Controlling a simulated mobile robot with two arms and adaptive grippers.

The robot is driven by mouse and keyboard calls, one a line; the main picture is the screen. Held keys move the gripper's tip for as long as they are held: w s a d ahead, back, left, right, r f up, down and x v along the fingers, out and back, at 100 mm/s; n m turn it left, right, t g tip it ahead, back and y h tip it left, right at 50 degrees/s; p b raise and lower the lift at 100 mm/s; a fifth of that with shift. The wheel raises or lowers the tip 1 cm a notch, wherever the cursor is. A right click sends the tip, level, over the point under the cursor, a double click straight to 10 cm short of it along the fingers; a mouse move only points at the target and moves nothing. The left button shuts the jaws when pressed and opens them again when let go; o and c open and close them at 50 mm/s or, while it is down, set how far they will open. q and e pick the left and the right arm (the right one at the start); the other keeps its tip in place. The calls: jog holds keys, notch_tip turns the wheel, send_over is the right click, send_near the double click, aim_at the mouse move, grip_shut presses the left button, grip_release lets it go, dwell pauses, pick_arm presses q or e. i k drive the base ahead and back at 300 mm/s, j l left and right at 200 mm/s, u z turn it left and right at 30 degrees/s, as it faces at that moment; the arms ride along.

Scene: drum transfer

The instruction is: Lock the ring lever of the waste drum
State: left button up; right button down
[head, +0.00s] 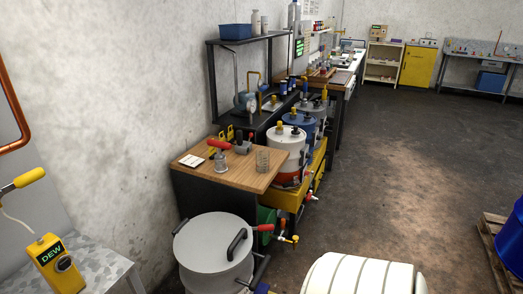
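A grey round-lidded drum (205,248) stands at the lower centre-left, with a black handle (236,243) on its lid. A dark bar (260,270) shows at its right side; I cannot tell whether this is the ring lever or how it is set. A blue drum (515,240) stands at the right edge, cut off by the frame. Which drum is the waste drum cannot be told from this view. Neither of my grippers is in view.
A wooden-topped bench (240,175) stands behind the grey drum, with red-handled taps (264,227) close to its right. A metal table (95,265) with a yellow meter is at lower left. A white ribbed object (365,275) is in front. The floor (400,170) at centre right is clear.

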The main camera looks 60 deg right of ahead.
aim_at(260, 228)
jog(key=l, duration=0.75)
jog(key=l+z, duration=0.15)
jog(key=l, duration=0.55)
jog(key=i+l, duration=0.1)
jog(key=l, duration=0.65)
jog(key=l+z, duration=0.1)
jog(key=l, duration=0.65)
jog(key=i+l+z, duration=0.1)
jog(key=l, duration=0.6)
jog(key=i, duration=0.05)
